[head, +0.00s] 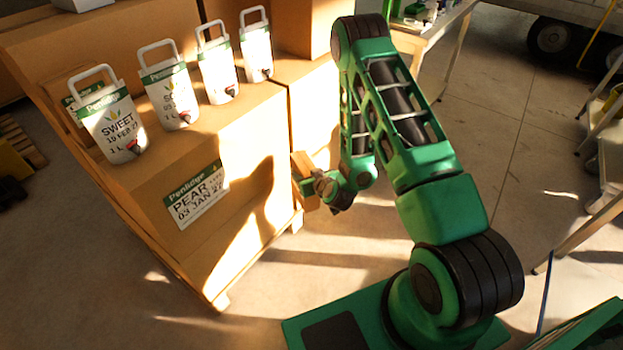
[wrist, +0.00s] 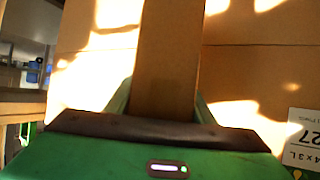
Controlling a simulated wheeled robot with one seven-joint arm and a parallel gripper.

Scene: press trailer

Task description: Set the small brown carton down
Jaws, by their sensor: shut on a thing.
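The small brown carton (head: 303,167) is held in my gripper (head: 308,184), in front of the right end of the big cardboard box stack. In the wrist view the carton (wrist: 167,60) stands out from between the two green fingers (wrist: 160,105), which are shut on it. Behind it in that view is a sunlit brown cardboard face. I cannot tell whether the carton touches that face. The carton's far end is hidden in the wrist view.
Several white jugs, one of them a Sweet jug (head: 115,125), stand in a row on the large cardboard box (head: 235,135). A pear label (head: 196,195) is on its front. A taller carton (head: 305,30) stands behind. A table (head: 437,35) is at the back.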

